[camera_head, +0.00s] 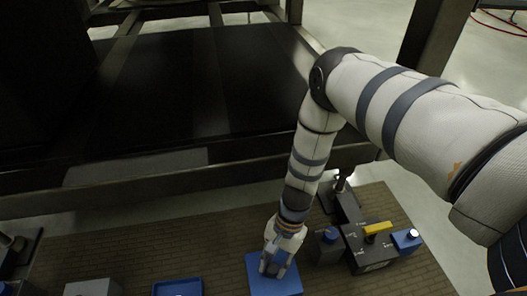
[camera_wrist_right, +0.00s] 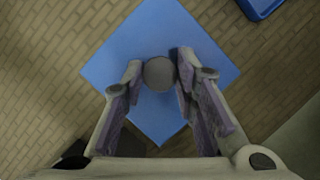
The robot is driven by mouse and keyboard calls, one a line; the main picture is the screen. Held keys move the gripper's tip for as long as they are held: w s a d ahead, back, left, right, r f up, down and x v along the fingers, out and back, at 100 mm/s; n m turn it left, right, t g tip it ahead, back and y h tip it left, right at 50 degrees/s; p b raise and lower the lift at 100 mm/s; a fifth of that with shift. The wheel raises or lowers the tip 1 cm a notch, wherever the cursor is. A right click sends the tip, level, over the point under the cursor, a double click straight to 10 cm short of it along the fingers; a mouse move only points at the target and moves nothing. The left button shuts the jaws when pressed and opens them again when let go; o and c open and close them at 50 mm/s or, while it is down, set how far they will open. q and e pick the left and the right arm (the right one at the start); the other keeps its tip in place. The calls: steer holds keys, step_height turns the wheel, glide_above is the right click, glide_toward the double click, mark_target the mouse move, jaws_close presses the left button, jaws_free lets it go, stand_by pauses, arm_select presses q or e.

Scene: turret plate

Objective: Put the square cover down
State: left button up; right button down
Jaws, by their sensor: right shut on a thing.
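The square cover is a flat blue plate, seen at the bottom middle of the head view (camera_head: 258,270). It fills the middle of the right wrist view (camera_wrist_right: 160,40), turned like a diamond, with a round grey knob (camera_wrist_right: 159,73) on it. My right gripper (camera_head: 272,268) is over the cover, its fingers (camera_wrist_right: 159,70) on either side of the knob and shut on it. The frames do not clearly show whether the cover touches the brick-patterned surface or hangs just above it. My left gripper is not in view.
A blue tray (camera_head: 178,287) lies left of the cover on the brick-patterned surface (camera_head: 130,252). A grey block (camera_head: 93,287) is farther left. Right of the cover stand a dark box with a yellow handle (camera_head: 378,228) and a blue block with a knob (camera_head: 407,241). A dark frame rises behind.

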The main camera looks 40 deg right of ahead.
steer(key=shift+w+f+b, duration=0.35)
steer(key=shift+w+f, duration=0.4)
steer(key=shift+f, duration=0.2)
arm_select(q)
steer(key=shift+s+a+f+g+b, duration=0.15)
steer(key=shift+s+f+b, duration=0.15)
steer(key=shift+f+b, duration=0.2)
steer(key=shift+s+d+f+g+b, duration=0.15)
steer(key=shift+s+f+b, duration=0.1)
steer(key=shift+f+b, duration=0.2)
arm_select(e)
steer(key=shift+w+f, duration=0.25)
steer(key=shift+f, duration=0.65)
steer(key=shift+w+f, duration=0.2)
steer(key=shift+f, duration=0.7)
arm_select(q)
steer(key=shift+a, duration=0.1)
arm_select(e)
steer(key=shift+f, duration=0.2)
steer(key=c, duration=1.3)
jaws_free()
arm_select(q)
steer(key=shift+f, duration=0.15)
arm_select(e)
steer(key=shift+r, duration=0.1)
